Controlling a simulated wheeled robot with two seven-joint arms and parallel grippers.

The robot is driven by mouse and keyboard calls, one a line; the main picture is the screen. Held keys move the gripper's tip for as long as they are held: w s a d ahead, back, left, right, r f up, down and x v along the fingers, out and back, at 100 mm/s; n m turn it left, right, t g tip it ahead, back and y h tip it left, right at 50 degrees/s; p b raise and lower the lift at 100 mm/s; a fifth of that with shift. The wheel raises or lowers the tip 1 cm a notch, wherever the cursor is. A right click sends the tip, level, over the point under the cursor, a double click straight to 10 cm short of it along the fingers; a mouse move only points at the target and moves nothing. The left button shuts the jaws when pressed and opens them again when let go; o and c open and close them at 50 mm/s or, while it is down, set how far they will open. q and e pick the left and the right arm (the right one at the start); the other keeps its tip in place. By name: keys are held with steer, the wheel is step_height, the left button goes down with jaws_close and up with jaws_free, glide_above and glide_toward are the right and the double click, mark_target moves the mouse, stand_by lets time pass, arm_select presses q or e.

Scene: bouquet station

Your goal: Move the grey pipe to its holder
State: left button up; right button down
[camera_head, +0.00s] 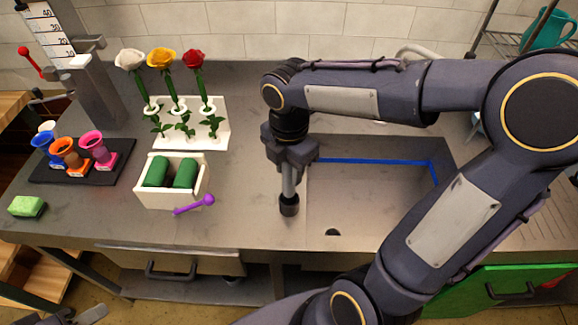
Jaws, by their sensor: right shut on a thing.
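My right gripper (290,152) points down over the counter, at the left edge of the sink. It is shut on the grey pipe (288,181), a short upright grey rod with a dark, wider lower end. The fingers hide the pipe's upper part. I cannot tell whether its lower end touches the counter. I cannot make out which thing is the pipe's holder. A grey piece at the bottom left corner looks like the tip of my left gripper (84,315); it is cut off by the frame, and its jaws cannot be read.
A black tray (118,160) holds coloured cups. The sink (345,205) lies to the right.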

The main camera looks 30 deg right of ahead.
steer(key=shift+f, duration=0.15)
steer(key=shift+f+b, duration=0.4)
steer(key=shift+f, duration=0.2)
steer(key=c, duration=0.9)
jaws_free()
step_height(320, 180, up, 8)
steer(key=shift+f, duration=0.1)
